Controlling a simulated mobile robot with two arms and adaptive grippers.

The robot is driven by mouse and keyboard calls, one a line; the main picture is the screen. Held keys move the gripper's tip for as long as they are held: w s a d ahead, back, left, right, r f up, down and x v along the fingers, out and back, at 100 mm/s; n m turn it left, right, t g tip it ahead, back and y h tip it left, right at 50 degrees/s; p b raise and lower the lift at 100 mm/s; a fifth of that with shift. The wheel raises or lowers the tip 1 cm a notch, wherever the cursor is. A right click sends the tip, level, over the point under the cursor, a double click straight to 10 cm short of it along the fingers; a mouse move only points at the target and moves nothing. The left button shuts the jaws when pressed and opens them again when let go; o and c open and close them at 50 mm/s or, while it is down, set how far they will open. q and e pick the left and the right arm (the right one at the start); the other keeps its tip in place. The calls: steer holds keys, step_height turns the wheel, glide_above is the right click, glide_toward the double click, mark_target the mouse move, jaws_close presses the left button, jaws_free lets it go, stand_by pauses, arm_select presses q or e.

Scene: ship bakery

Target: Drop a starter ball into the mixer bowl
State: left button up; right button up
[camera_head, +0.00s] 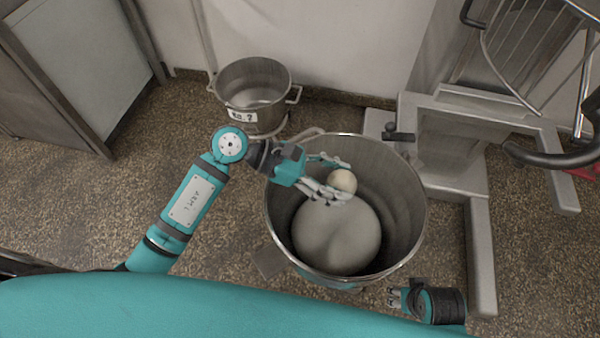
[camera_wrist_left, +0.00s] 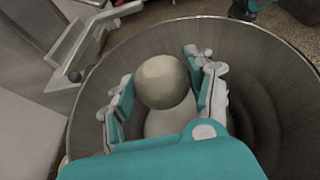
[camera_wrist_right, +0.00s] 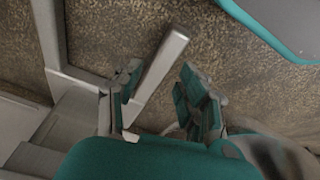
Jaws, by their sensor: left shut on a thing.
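A small pale starter ball (camera_head: 342,181) is between the fingers of my left gripper (camera_head: 346,182). The gripper is shut on it and holds it over the mixer bowl (camera_head: 405,190), inside the rim outline. The ball (camera_wrist_left: 163,82) also shows between both fingers in the left wrist view. The big steel bowl holds a large smooth pale dough mass (camera_head: 337,238), below the ball. My right gripper (camera_head: 393,298) is low, outside the bowl at its lower right. Its fingers are apart and empty in the right wrist view (camera_wrist_right: 158,75).
A smaller steel pot (camera_head: 252,95) with a label and handles stands behind, to the left. A grey metal frame (camera_head: 455,165) stands close to the bowl's right side, with a wire guard (camera_head: 535,60) above it. Speckled floor (camera_head: 80,200) is open at left.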

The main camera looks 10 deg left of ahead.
arm_select(q)
steer(key=shift+f+b, duration=0.5)
steer(key=shift+f, duration=0.5)
arm_select(e)
steer(key=shift+w+v, duration=0.2)
steer(key=shift+v, duration=0.95)
steer(key=shift+w+v, duration=0.25)
steer(key=shift+v, duration=0.9)
steer(key=shift+r, duration=0.15)
arm_select(q)
steer(key=o, duration=1.3)
steer(key=shift+c, duration=0.2)
steer(key=v, duration=1.2)
steer(key=shift+r, duration=0.1)
